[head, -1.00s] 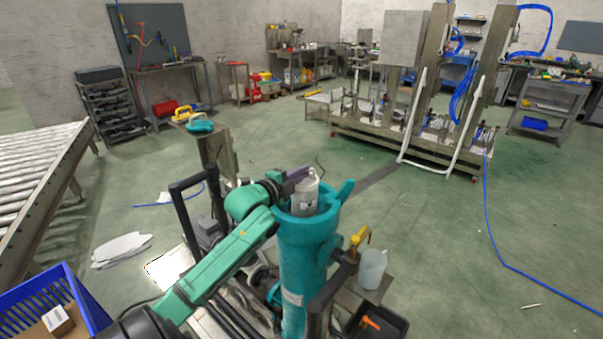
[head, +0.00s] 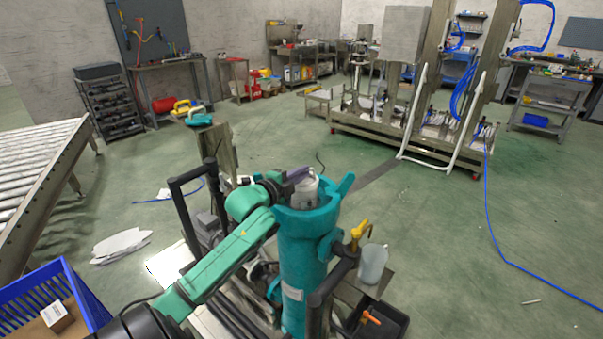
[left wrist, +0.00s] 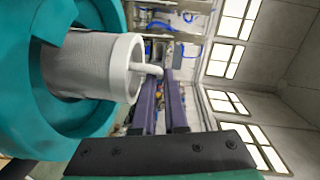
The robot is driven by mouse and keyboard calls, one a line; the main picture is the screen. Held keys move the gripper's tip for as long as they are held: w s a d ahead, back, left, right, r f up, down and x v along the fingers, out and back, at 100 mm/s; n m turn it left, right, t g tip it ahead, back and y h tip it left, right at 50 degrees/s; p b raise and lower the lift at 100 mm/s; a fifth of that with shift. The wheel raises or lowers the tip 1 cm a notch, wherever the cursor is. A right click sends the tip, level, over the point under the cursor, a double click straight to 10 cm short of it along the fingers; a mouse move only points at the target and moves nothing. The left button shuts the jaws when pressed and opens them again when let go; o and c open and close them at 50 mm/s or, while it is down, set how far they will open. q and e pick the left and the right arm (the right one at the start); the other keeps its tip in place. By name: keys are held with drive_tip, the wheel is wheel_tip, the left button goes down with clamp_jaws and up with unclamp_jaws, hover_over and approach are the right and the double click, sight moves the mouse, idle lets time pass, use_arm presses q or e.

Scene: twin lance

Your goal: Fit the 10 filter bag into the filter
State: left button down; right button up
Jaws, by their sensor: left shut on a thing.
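The white filter bag (head: 306,191) stands upright, partly inside the open top of the teal filter housing (head: 303,250). Its rim and upper part show above the opening; the lower part is hidden inside. In the left wrist view, the bag (left wrist: 92,66) has a pale ring collar with a small handle loop, and the teal housing (left wrist: 75,118) surrounds its lower end. My left gripper (head: 299,175) is at the bag's top; its purple fingers (left wrist: 162,82) are shut on the handle. My right gripper is not in view.
A clear jug (head: 372,265) and a yellow-handled valve (head: 358,233) are right of the housing, above a black bin (head: 385,325). A blue crate (head: 85,300) holds a small box at lower left. A teal round piece (head: 199,119) lies on a stand behind. Floor to the right is mostly clear.

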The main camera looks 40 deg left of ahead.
sight(297, 189)
use_arm(q)
drive_tip(key=shift+f+b, duration=1.55)
drive_tip(key=shift+f, duration=0.75)
wheel_tip(297, 189, up, 20)
drive_tip(key=p, duration=1.9)
drive_tip(key=shift+r, duration=0.25)
idle(0.9)
idle(0.4)
idle(0.6)
drive_tip(key=shift+p, duration=0.35)
idle(0.5)
